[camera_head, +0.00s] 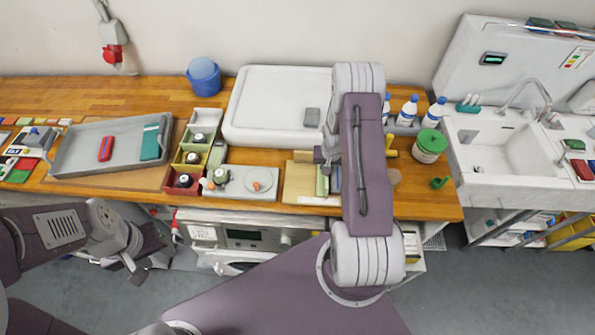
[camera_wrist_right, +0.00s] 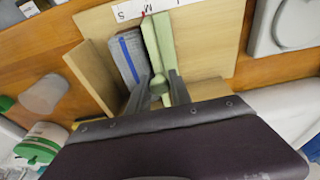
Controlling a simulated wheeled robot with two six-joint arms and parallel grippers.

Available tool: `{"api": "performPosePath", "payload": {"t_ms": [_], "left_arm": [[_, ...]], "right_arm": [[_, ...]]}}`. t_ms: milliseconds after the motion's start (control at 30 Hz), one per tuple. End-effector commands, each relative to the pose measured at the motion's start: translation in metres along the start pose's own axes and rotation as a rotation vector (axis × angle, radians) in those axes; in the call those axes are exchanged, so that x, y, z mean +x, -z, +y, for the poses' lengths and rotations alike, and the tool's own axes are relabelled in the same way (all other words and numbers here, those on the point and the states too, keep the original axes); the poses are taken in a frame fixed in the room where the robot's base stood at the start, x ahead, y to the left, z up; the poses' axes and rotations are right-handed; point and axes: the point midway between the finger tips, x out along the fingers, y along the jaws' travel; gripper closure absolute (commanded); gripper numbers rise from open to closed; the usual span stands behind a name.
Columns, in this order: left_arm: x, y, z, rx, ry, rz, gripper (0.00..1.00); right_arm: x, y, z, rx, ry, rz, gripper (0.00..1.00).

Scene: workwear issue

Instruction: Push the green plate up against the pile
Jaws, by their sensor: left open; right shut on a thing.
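The pale green plate (camera_wrist_right: 158,42) stands upright on a light wooden board, with a round green knob (camera_wrist_right: 158,84) on its near side. My right gripper (camera_wrist_right: 160,92) is shut on the knob. The grey-blue pile (camera_wrist_right: 125,58) with a blue stripe stands just left of the plate in the right wrist view; I cannot tell whether they touch. In the head view the green plate (camera_head: 322,184) shows as a sliver beside my right arm, which hides the right gripper and most of the pile. My left gripper (camera_head: 137,270) is open and empty, below the bench front edge.
A wooden upright (camera_wrist_right: 92,76) stands on the pile's far side. A label strip (camera_wrist_right: 138,8) lies at the board's edge. A white tray (camera_head: 270,100), a grey tray (camera_head: 85,170), small bins and a green-lidded tub (camera_head: 430,146) stand on the bench around.

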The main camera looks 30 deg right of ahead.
Motion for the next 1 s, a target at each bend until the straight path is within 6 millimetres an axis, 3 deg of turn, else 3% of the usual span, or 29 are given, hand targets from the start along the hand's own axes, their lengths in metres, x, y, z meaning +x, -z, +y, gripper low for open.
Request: {"api": "performPosePath", "payload": {"t_ms": [767,800,833,867,1000], "left_arm": [[-0.056,0.006,0.001,0.0,0.0,0.0,0.57],[-0.055,0.006,0.001,0.0,0.0,0.0,0.57],[-0.053,0.005,0.001,0.0,0.0,0.0,0.57],[-0.053,0.005,0.001,0.0,0.0,0.0,0.57],[-0.052,0.005,0.001,0.0,0.0,0.0,0.57]], "right_arm": [[-0.004,0.001,0.04,0.001,-0.001,0.002,0.94],[-0.002,0.001,0.04,0.0,0.0,0.003,0.72],[-0.001,0.001,0.04,0.0,0.0,0.003,0.64],[0.0,0.001,0.04,0.0,0.0,0.003,0.6],[0.0,0.001,0.039,0.0,0.0,0.002,0.6]]}}
